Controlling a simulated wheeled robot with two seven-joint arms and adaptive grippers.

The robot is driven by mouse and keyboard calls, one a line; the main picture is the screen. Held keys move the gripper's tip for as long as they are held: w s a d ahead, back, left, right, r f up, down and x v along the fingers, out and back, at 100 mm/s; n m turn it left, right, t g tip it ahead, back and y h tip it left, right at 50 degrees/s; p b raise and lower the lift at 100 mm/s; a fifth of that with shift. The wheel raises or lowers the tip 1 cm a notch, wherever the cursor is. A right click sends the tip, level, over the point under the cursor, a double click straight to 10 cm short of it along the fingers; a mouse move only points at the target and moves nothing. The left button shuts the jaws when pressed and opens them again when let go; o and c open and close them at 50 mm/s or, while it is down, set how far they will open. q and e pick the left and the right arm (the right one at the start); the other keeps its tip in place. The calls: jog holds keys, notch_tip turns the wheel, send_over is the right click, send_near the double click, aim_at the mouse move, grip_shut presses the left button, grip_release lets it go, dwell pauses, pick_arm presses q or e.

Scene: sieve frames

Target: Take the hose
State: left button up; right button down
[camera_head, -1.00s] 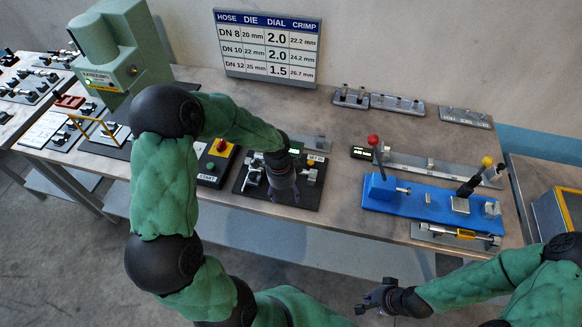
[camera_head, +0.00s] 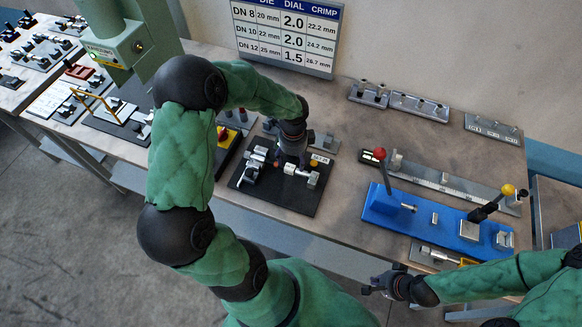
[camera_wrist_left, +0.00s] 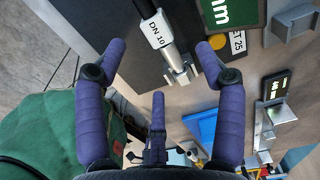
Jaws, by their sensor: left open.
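The hose (camera_wrist_left: 150,22) shows in the left wrist view as a dark cylinder with a white DN 10 tag and a metal end (camera_wrist_left: 180,66). It lies between the spread purple fingers of my left gripper (camera_wrist_left: 160,50), which is open and touches nothing I can make out. In the head view my left gripper (camera_head: 291,157) hangs over the black mat (camera_head: 290,198), partly hiding the hose and metal fittings there. A metal fitting (camera_head: 310,178) shows at the mat's right. My right gripper (camera_head: 383,285) is off the table's front edge; its fingers are too small to judge.
A blue fixture (camera_head: 430,215) with red and yellow knobs stands right of the mat. A long metal rail (camera_head: 445,180) lies behind it. The green press (camera_head: 125,40) is at left. A sign (camera_head: 285,35) stands at the back. The table between mat and sign is mostly clear.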

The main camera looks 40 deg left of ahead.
aim_at(292, 169)
pick_arm(q)
notch_tip(292, 169, down, 2)
jog(key=shift+w+f, duration=0.1)
jog(key=f, duration=0.4)
jog(key=shift+s+f+b, duration=0.3)
jog(key=shift+f, duration=0.1)
jog(key=c, duration=1.4)
jog(key=shift+r, duration=0.1)
grip_shut()
